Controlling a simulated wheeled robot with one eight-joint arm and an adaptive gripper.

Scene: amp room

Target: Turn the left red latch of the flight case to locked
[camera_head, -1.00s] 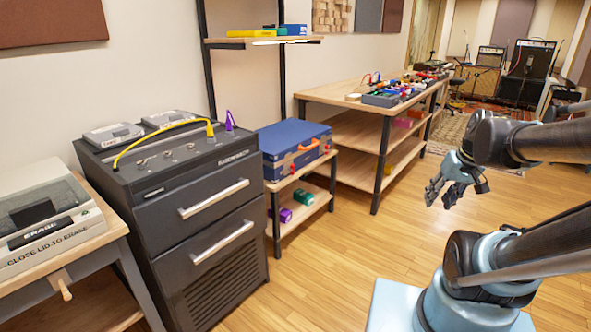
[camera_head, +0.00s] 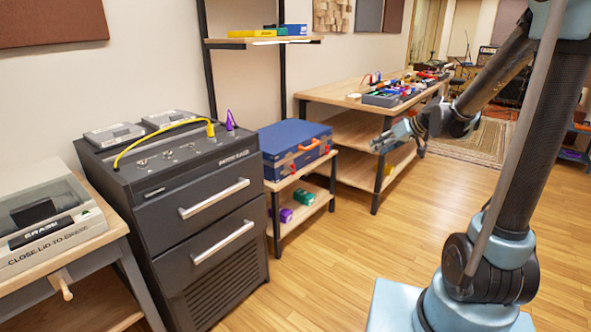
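The flight case (camera_head: 293,138) is blue with an orange-red handle on its front. It stands on a small wooden shelf unit, right of the black cabinet. Small red latches sit on its front beside the handle; the left latch (camera_head: 293,167) is near the front's left end. The latches are too small to tell how they are turned. My gripper (camera_head: 396,149) is in the air right of the case, clear of it, in front of the long workbench. Its fingers look spread apart with nothing between them.
The small shelf unit (camera_head: 286,184) holds a purple and a green item on its lower shelf. The black cabinet (camera_head: 205,215) with two bar handles stands left of it. A long workbench (camera_head: 330,93) stands to the right. The wooden floor in front is clear.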

